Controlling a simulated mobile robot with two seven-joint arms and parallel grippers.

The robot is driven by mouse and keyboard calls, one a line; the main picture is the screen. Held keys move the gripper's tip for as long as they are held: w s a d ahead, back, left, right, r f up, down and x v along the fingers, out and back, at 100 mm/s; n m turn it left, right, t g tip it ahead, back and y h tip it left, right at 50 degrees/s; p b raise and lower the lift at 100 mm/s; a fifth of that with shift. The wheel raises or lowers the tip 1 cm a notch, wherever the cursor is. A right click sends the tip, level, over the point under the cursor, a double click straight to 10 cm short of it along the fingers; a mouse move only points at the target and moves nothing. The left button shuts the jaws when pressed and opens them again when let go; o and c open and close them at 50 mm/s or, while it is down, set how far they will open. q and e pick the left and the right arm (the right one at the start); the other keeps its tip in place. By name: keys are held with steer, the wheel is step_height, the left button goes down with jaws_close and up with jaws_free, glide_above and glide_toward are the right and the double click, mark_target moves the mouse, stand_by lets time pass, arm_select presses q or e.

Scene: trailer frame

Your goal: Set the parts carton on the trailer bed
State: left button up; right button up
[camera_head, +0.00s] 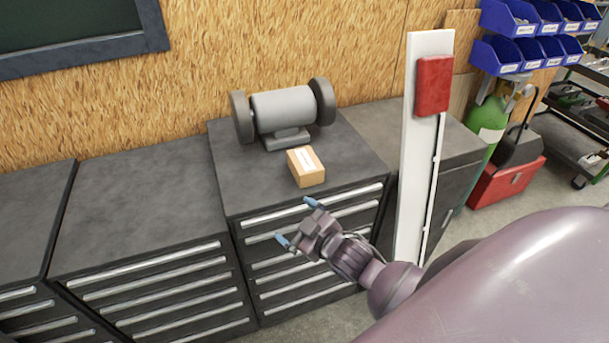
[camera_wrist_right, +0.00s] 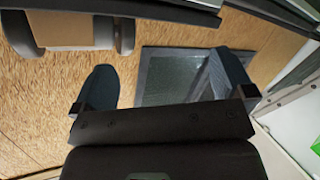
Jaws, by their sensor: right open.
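The parts carton (camera_head: 306,167) is a small tan box with a white label on top. In the head view it sits on the grey top of a drawer cabinet, in front of a bench grinder. A tan shape at the upper left of the right wrist view, between grey rounded parts, appears to be the carton before the grinder. My right gripper (camera_head: 297,221) is open and empty, with blue-tipped fingers apart, at the cabinet's front edge and short of the carton. Its two fingers also show in the right wrist view (camera_wrist_right: 165,82). My left gripper and the trailer bed are not in view.
The bench grinder (camera_head: 285,110) stands just behind the carton. A white upright post with a red box (camera_head: 433,85) rises right of the cabinet. The left cabinet top (camera_head: 135,205) is clear. A green cylinder (camera_head: 487,130) and red toolbox (camera_head: 507,182) stand at right.

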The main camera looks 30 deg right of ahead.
steer(key=w+a+r+n+g+y+b, duration=0.1)
steer(key=w+a+r+n+g+y, duration=0.2)
steer(key=r+n, duration=0.4)
steer(key=w+a+r+n+y, duration=0.35)
steer(key=r+n+y, duration=0.25)
steer(key=n, duration=0.3)
steer(key=w+a+r+n+g+y+b, duration=0.1)
steer(key=w+a+r+n+g+y, duration=0.2)
steer(key=r+n, duration=0.4)
steer(key=n+g+h, duration=0.4)
steer(key=g+h, duration=0.1)
steer(key=h, duration=1)
glide_toward(306, 160)
steer(key=shift+w+a+f, duration=0.15)
steer(key=shift+w+a, duration=0.3)
steer(key=shift+a, duration=0.05)
steer(key=shift+d+f, duration=0.1)
steer(key=shift+f, duration=0.15)
steer(key=x, duration=0.9)
steer(key=shift+s+d+f, duration=0.2)
steer(key=shift+d, duration=0.2)
steer(key=shift+w+f, duration=0.2)
steer(key=shift+f, duration=0.3)
